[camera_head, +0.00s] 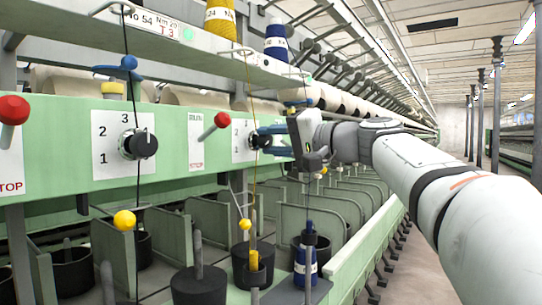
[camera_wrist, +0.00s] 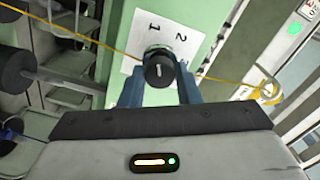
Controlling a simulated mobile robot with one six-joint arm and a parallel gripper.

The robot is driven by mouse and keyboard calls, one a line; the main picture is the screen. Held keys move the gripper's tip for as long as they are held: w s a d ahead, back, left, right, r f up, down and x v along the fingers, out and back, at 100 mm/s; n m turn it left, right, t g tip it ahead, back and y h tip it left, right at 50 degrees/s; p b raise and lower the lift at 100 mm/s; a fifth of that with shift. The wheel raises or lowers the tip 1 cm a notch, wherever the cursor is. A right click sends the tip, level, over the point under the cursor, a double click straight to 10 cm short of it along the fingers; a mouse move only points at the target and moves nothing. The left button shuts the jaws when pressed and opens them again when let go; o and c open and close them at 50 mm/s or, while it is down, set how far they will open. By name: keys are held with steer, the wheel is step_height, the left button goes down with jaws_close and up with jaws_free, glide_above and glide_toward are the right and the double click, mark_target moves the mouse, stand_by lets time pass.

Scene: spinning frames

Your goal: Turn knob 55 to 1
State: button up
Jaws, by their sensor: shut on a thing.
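A black rotary knob (camera_head: 261,141) sits on a white plate marked 1, 2 and 3 on the green machine panel. In the wrist view this knob (camera_wrist: 160,72) shows a short white mark on its face, pointing roughly along the picture's vertical. The digits 1, 2 and 3 fan out above and to the right of it. My gripper (camera_head: 270,141) is shut on the knob, its blue fingers on either side in the wrist view. I cannot read a station number 55 for this knob.
Another black knob (camera_head: 139,145) with a 1-2-3 plate is to the left, below a label reading No 54. Red-ended levers (camera_head: 215,125) stick out of the panel. A yellow thread (camera_wrist: 110,48) crosses close by the held knob. Spindles and green dividers stand below.

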steer(key=shift+f+n+b, duration=0.1)
steer(key=shift+n+b, duration=0.3)
steer(key=shift+n, duration=0.2)
steer(key=o, duration=0.9)
steer(key=shift+o, duration=0.2)
steer(key=v, duration=0.7)
steer(key=shift+s+d+p, duration=0.25)
steer(key=shift+d+p, duration=0.1)
steer(key=shift+p, duration=0.1)
